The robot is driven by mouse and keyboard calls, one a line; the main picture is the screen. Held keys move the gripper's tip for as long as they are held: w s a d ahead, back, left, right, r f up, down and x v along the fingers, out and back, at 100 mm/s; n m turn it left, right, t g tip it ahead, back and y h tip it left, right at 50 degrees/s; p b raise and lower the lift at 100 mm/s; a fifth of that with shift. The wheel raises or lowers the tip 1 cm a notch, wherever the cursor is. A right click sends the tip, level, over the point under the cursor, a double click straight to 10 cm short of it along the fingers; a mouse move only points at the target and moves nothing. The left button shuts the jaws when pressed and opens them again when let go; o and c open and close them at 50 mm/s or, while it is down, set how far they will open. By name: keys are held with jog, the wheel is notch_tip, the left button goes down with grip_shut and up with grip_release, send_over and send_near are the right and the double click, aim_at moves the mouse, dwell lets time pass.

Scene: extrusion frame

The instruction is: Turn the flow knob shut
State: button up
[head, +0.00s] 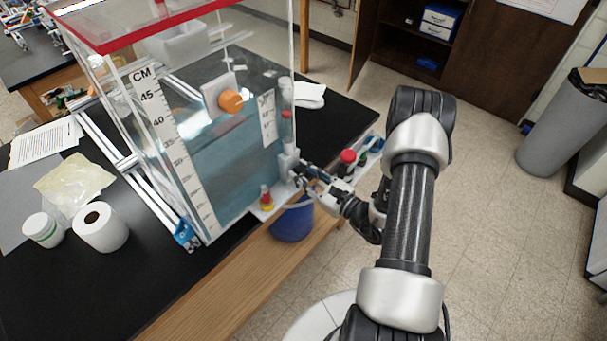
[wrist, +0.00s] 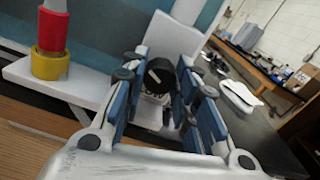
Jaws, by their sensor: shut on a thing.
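The flow knob (wrist: 160,74) is a black round knob with a white pointer line, in the middle of the wrist view, in front of a white plate on the tank. My gripper (wrist: 157,92) has its blue-padded fingers on both sides of the knob and is shut on it. The pointer line slants in the wrist view. In the head view my gripper (head: 303,175) reaches the lower right corner of the clear water tank (head: 232,160); the knob is hidden there by the fingers.
A red-and-yellow fitting (wrist: 50,45) stands on the white ledge (wrist: 75,82) left of the gripper. A blue bucket (head: 292,222) is below the ledge. A red-capped item (head: 347,157) is near my wrist.

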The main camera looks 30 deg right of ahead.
jog(key=m, duration=0.7)
jog(key=shift+p, duration=0.4)
jog(key=m, duration=0.4)
jog(key=m+p, duration=0.1)
jog(key=m, duration=0.3)
jog(key=shift+m, duration=0.3)
jog(key=m, duration=0.3)
jog(key=shift+m+p, duration=0.3)
jog(key=shift+p, duration=0.1)
jog(key=m, duration=0.3)
jog(key=shift+m+p, duration=0.3)
jog(key=m, duration=0.3)
jog(key=shift+m, duration=0.3)
jog(key=m+p, duration=0.1)
jog(key=m, duration=0.3)
jog(key=shift+f, duration=0.1)
